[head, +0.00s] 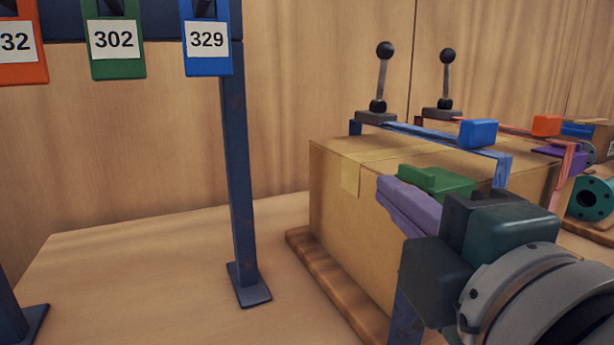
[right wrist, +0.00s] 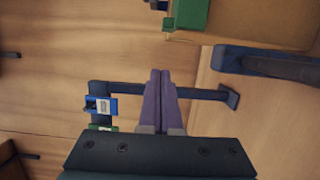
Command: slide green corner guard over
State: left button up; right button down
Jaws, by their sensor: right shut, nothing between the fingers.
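The green corner guard (head: 437,181) sits at the near top edge of the cardboard box (head: 365,225), just behind my right gripper's fingers in the head view. My right gripper (head: 390,188) has purple fingers, pressed together with nothing between them. Its tips are beside the green guard; I cannot tell whether they touch it. In the right wrist view the shut fingers (right wrist: 160,76) point up the picture, and a green piece (right wrist: 188,13) shows beyond the tips. My right wrist hides part of the box's near side. My left gripper is not in view.
A blue strap (head: 430,136) with a blue guard (head: 478,133) and lever crosses the box. An orange guard (head: 546,125) and green flange (head: 591,198) are farther right. A blue post (head: 239,190) with numbered tags stands left. Free tabletop (head: 150,270) lies left.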

aim_at(423, 186)
jog(key=shift+w+d, duration=0.65)
jog(key=shift+d, duration=0.25)
jog(key=shift+w+d, duration=0.65)
jog(key=shift+d, duration=0.25)
jog(key=d, duration=0.2)
jog(key=w+d+p, duration=0.1)
jog(key=d, duration=0.1)
jog(key=w+d+p, duration=0.1)
jog(key=d, duration=0.1)
jog(key=shift+w, duration=0.1)
jog(key=shift+w+d, duration=0.1)
jog(key=shift+d, duration=0.25)
